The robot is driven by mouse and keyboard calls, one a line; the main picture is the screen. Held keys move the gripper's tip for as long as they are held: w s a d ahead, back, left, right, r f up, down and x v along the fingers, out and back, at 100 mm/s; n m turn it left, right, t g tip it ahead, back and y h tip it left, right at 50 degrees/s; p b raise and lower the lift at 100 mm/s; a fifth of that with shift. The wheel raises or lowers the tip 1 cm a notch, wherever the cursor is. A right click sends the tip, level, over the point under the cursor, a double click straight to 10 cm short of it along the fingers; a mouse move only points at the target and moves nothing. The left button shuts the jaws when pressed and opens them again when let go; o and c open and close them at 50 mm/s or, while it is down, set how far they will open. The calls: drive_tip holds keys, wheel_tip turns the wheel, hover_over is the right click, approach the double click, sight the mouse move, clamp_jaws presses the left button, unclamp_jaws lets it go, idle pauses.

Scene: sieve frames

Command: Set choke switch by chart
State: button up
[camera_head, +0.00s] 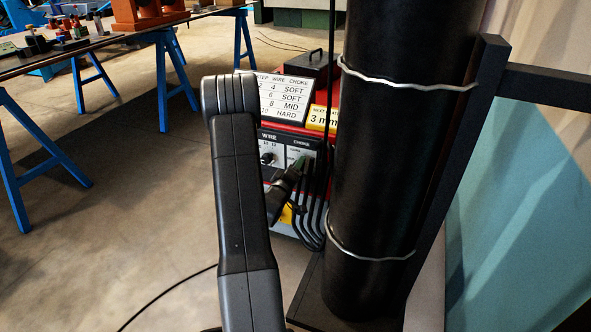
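A red and grey welding machine (283,138) stands behind my arm. The white chart (284,99) on top has columns ending in WIRE and CHOKE; its rows read SOFT, SOFT, MID and HARD beside 4, 6, 8 and 10. My arm partly covers its left column. A yellow label (319,119) shows "3 mm", its right side cut off by the cylinder. The front panel has a WIRE knob (267,158) and a CHOKE section (301,146). My gripper (298,169) is at the CHOKE section and hides the switch; I cannot tell its setting, contact or finger opening.
A tall black gas cylinder (385,170) with wire bands stands close on the right in a dark frame (480,90). Black cables (315,225) hang from the machine's front. Workbenches on blue trestles (161,85) stand back left. The left floor is mostly clear.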

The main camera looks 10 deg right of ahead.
drive_tip(key=p+v, duration=0.2)
drive_tip(key=v, duration=1.1)
drive_tip(key=shift+s+a, duration=0.25)
drive_tip(key=shift+s, duration=0.1)
drive_tip(key=shift+w, duration=0.1)
drive_tip(key=b+x, duration=0.2)
drive_tip(key=x, duration=1.1)
drive_tip(key=shift+w+d, duration=0.3)
drive_tip(key=shift+s+a, duration=0.1)
